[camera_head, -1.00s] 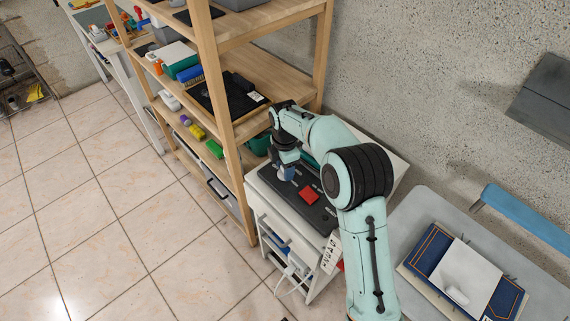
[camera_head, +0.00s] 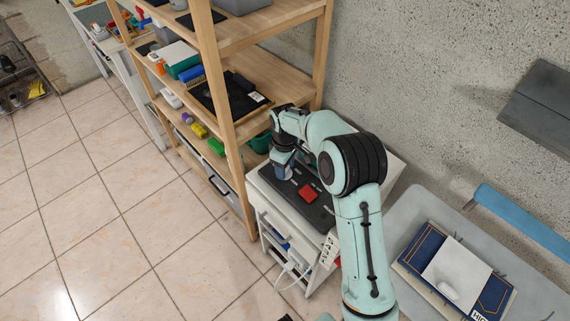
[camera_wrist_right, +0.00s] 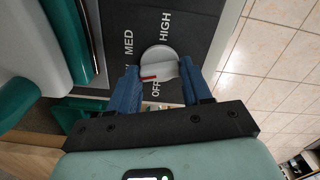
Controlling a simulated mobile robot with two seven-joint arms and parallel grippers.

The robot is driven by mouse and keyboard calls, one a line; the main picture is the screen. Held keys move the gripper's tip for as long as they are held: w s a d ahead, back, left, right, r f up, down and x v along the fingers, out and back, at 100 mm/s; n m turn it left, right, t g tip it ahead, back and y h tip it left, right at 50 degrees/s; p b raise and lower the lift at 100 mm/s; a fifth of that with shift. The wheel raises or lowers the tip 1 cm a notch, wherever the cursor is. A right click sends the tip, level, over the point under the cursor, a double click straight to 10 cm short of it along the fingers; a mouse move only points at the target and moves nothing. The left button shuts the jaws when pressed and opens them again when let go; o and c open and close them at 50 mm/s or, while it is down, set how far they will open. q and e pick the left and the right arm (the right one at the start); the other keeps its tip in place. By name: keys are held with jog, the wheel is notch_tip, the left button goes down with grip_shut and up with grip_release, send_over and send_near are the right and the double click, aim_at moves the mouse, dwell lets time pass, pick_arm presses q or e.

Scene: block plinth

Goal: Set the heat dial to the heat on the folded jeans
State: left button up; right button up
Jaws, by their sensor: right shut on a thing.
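The heat dial (camera_wrist_right: 166,56) is a round white knob with a red pointer mark, on a dark panel (camera_head: 318,214). In the right wrist view the labels MED, HIGH and OFF show around it; another label is mostly hidden behind a finger. The red mark points left, towards that hidden label, between MED and OFF. My right gripper (camera_head: 282,173) is shut on the dial, its blue fingers (camera_wrist_right: 160,72) on either side. The folded jeans (camera_head: 426,246), dark blue with orange stitching, lie at lower right. A white tag (camera_head: 480,314) on them reads "HIG", cut by the frame's edge.
A white sheet (camera_head: 457,269) lies on the jeans, on a grey table (camera_head: 410,212). Tiled floor is free at left.

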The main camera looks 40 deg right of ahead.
jog(key=m+p, duration=0.1)
jog(key=m, duration=0.4)
jog(key=shift+r+m, duration=0.1)
jog(key=shift+m, duration=0.2)
jog(key=m+p, duration=0.1)
jog(key=m, duration=0.4)
jog(key=shift+m, duration=0.3)
jog(key=m+p, duration=0.1)
jog(key=m, duration=0.4)
pick_arm(q)
jog(key=w+r+p, duration=0.1)
jog(key=w+r, duration=0.3)
jog(key=r, duration=0.2)
jog(key=shift+w, duration=0.15)
pick_arm(e)
jog(key=m, duration=0.5)
pick_arm(q)
jog(key=shift+t+p, duration=0.3)
pick_arm(e)
jog(key=shift+m, duration=0.3)
jog(key=o, duration=1.1)
jog(key=shift+c, duration=0.2)
